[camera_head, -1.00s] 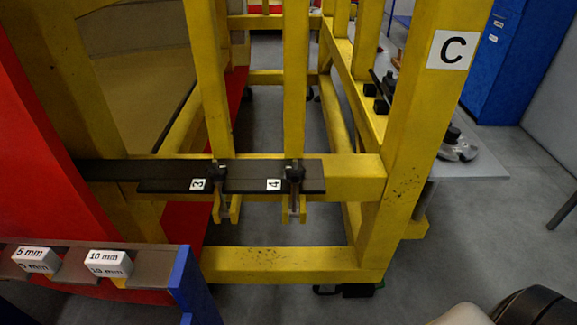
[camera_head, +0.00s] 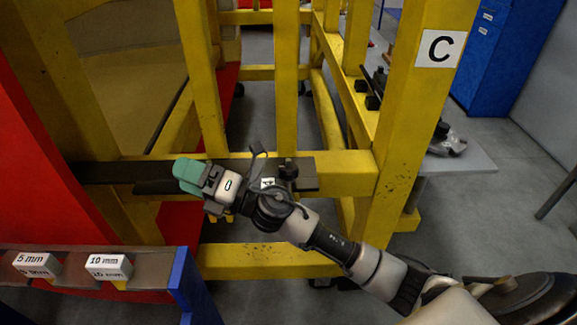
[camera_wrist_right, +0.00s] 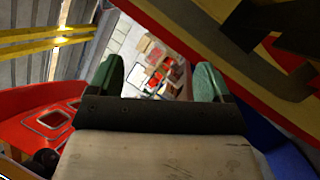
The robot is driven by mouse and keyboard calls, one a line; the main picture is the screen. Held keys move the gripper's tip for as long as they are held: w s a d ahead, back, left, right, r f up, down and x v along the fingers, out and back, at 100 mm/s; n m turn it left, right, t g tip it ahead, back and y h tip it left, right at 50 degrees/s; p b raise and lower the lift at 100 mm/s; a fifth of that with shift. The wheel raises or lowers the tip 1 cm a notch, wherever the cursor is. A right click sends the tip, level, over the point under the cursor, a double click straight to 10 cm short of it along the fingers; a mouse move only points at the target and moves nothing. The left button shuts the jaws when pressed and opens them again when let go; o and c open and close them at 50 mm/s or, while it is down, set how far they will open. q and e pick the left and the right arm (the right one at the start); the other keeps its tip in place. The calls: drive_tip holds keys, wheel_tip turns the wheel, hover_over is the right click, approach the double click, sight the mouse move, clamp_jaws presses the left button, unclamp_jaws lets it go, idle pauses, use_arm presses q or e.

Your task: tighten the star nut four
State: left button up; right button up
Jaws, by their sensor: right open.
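Star nut four (camera_head: 288,169) is a dark knob on the black plate (camera_head: 307,178) fixed to the yellow frame's lower crossbar. Its white label "4" (camera_head: 268,183) shows just left of it, partly behind my arm. My right gripper (camera_head: 185,176), with green fingertips, is left of star nut four, in front of the plate's left part, and hides star nut three and its label. In the right wrist view the gripper (camera_wrist_right: 158,80) is open and empty, its two green fingers apart. Neither star nut can be made out there. My left gripper is not in view.
The yellow frame's post (camera_head: 418,130) with the "C" sign (camera_head: 439,48) stands right of the plate. A rack (camera_head: 150,268) with "5 mm" and "10 mm" labels and a blue end is at the lower left. A red panel (camera_head: 35,170) rises at the left.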

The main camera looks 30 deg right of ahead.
drive_tip(key=a+f+n+g, duration=0.2)
drive_tip(key=n+g, duration=0.6)
drive_tip(key=n, duration=0.2)
drive_tip(key=n+g+h, duration=0.6)
drive_tip(key=h, duration=1.1)
approach(289, 166)
drive_tip(key=shift+w+d+f, duration=0.15)
drive_tip(key=shift+w, duration=0.1)
wheel_tip(289, 166, down, 9)
drive_tip(key=p, duration=0.3)
drive_tip(key=shift+f, duration=0.85)
drive_tip(key=shift+c, duration=0.5)
